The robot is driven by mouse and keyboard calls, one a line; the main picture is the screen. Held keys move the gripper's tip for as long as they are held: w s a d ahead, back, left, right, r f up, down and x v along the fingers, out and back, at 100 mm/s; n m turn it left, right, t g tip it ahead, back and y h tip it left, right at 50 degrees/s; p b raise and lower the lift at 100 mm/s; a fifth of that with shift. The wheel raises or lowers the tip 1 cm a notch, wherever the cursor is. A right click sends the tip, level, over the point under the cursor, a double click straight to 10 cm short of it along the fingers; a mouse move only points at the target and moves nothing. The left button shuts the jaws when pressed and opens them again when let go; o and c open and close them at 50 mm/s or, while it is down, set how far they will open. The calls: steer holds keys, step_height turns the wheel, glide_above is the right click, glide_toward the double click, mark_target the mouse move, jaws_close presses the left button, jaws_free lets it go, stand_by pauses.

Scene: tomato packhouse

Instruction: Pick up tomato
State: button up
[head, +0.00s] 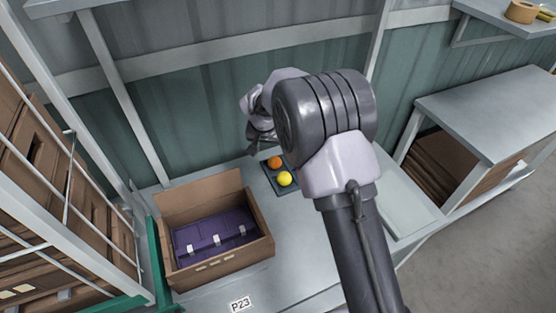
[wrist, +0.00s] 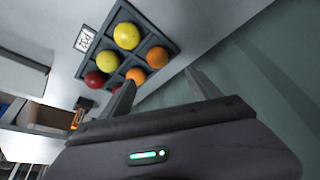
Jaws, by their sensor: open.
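Several tomatoes sit in a dark compartment tray (wrist: 172,43) on the bench. The wrist view shows two yellow tomatoes (wrist: 126,36), two orange tomatoes (wrist: 157,57) and a red tomato (wrist: 94,79). In the head view, an orange tomato (head: 274,162) and a yellow tomato (head: 284,179) show in the tray (head: 267,178); my arm may hide others. My gripper (wrist: 160,77) is open and empty. In the wrist view its fingers reach toward the tray's edge beside the orange tomatoes, apart from them. In the head view my gripper (head: 260,138) hangs behind the tray, near the wall.
An open cardboard box (head: 222,262) with a purple insert (head: 215,232) stands left of the tray on the grey bench (head: 300,258). A corrugated green wall (head: 185,100) closes the back. A metal rack (head: 60,200) is at left; another table (head: 490,110) is at right.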

steer(key=b, duration=0.1)
glide_above(274, 159)
steer(key=s, duration=0.2)
steer(key=f, duration=0.5)
steer(key=shift+a, duration=0.3)
steer(key=b+x, duration=0.2)
steer(key=x, duration=0.3)
steer(key=shift+s+d+f, duration=0.1)
steer(key=shift+d+f, duration=0.1)
steer(key=shift+f, duration=0.15)
steer(key=shift+s+r, duration=0.1)
steer(key=shift+r, duration=0.1)
steer(key=shift+c, duration=0.8)
steer(key=c, duration=0.8)
